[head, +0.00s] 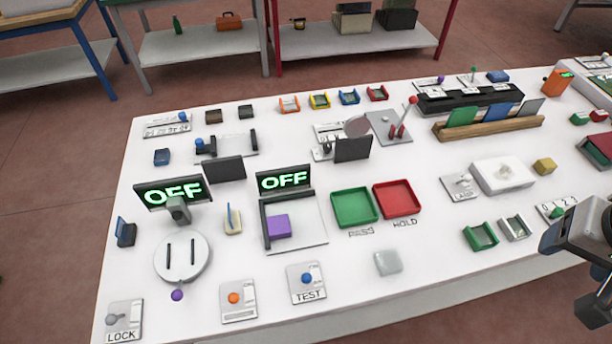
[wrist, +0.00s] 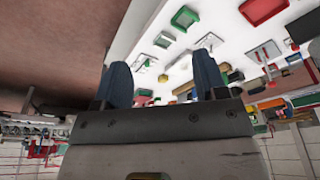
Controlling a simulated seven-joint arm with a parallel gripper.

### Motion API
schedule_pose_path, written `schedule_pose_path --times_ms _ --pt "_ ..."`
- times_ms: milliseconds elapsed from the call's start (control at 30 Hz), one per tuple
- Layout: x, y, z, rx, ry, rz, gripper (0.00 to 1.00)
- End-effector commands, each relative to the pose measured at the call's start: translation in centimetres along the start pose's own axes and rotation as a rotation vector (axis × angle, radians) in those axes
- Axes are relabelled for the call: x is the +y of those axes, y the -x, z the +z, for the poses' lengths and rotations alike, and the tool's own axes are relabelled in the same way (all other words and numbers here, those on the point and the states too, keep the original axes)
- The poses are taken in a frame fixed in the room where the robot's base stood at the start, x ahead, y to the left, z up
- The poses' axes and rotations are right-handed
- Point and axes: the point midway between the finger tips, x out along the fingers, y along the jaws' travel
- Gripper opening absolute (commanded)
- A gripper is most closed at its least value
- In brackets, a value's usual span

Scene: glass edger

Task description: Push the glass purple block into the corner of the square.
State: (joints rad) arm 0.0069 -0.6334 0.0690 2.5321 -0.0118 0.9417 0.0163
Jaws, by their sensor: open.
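The purple block (head: 278,226) lies on a pale plate (head: 306,236) left of the table's middle. A dark L-shaped square (head: 288,196) runs along the plate's back and left sides. The block is close to the left bar, but I cannot tell whether they touch; a gap shows between it and the back bar. My gripper (head: 590,308) is at the right edge of the head view, far from the block. In the wrist view my gripper (wrist: 162,82) has its two blue-grey fingers spread, with nothing between them. I cannot make out the purple block there.
An OFF display (head: 284,181) stands behind the square. A green tray (head: 354,207) and a red tray (head: 397,199) are to its right. A clear glass piece (head: 388,262) lies in front of them. A round plate (head: 183,257) is to the left, a TEST switch (head: 307,282) in front.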

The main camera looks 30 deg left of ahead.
Motion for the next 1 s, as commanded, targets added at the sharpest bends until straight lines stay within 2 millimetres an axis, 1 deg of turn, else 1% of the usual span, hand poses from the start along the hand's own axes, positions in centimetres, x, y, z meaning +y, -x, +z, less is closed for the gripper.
schedule_pose_path --times_ms 33,67,100,267,400,433,667,1000 --pt "-0.1 0.0 0.0 0.0 0.006 0.001 0.58" --pt "-0.1 -0.1 0.0 0.0 0.011 0.003 0.53" --pt "-0.2 -0.1 0.0 0.0 0.021 0.005 0.47" --pt "-0.7 -0.6 -0.1 0.001 0.099 0.025 0.23" --pt "-1.4 -1.3 -0.3 0.005 0.217 0.054 0.01" --pt "-1.6 -1.5 -0.3 0.006 0.246 0.061 0.0" --pt "-3.4 -2.8 -0.7 0.019 0.498 0.121 0.0" --pt "-6.7 -4.5 -1.1 0.047 0.879 0.204 0.0"
